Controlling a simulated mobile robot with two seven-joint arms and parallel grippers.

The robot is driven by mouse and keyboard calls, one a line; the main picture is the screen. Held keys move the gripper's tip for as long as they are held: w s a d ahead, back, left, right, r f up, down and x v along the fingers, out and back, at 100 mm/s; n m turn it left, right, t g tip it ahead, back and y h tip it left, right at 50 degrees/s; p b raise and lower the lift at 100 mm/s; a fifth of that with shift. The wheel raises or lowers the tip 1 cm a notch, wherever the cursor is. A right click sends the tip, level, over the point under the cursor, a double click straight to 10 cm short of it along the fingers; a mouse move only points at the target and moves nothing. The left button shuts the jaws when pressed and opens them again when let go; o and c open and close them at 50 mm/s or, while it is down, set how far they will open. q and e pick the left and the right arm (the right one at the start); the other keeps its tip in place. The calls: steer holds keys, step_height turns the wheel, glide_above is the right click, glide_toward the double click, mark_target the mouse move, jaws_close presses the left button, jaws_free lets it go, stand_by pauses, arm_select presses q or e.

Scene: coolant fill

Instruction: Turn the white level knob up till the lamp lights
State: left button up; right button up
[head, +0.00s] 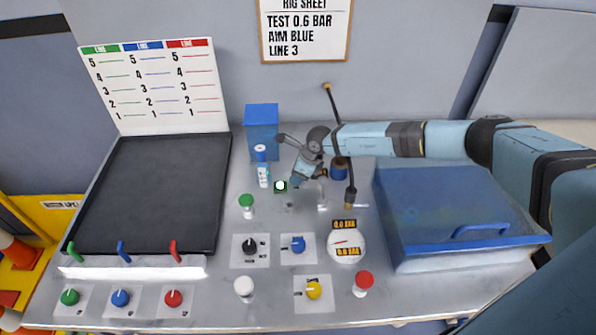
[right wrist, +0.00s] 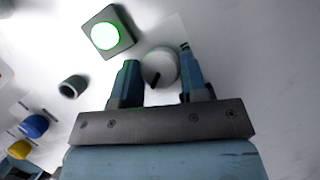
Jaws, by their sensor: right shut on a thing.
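The white level knob (right wrist: 160,68) has a dark pointer mark and sits between the two fingers of my right gripper (right wrist: 160,82) in the right wrist view. The gripper is shut on it. In the head view my right gripper (head: 298,180) reaches down to the bench from the right and hides the knob. The lamp (right wrist: 107,36) is a dark square block with a round face that glows white with a bright green rim. In the head view the lamp (head: 280,186) glows beside the gripper, to its left. My left gripper is not in view.
A blue box (head: 262,130) and a blue-capped bottle (head: 263,170) stand behind the lamp. A green-capped bottle (head: 246,205) stands in front. A round gauge (head: 346,245) and a large blue lidded case (head: 450,205) are to the right. A dark panel (head: 150,190) lies left.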

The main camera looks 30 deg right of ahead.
steer(key=o, duration=0.9)
steer(key=shift+r, duration=0.1)
steer(key=b+v, duration=0.2)
steer(key=v, duration=1.1)
steer(key=shift+s+d+r, duration=0.15)
steer(key=shift+s+r, duration=0.05)
steer(key=shift+r, duration=0.1)
steer(key=shift+s+f, duration=0.1)
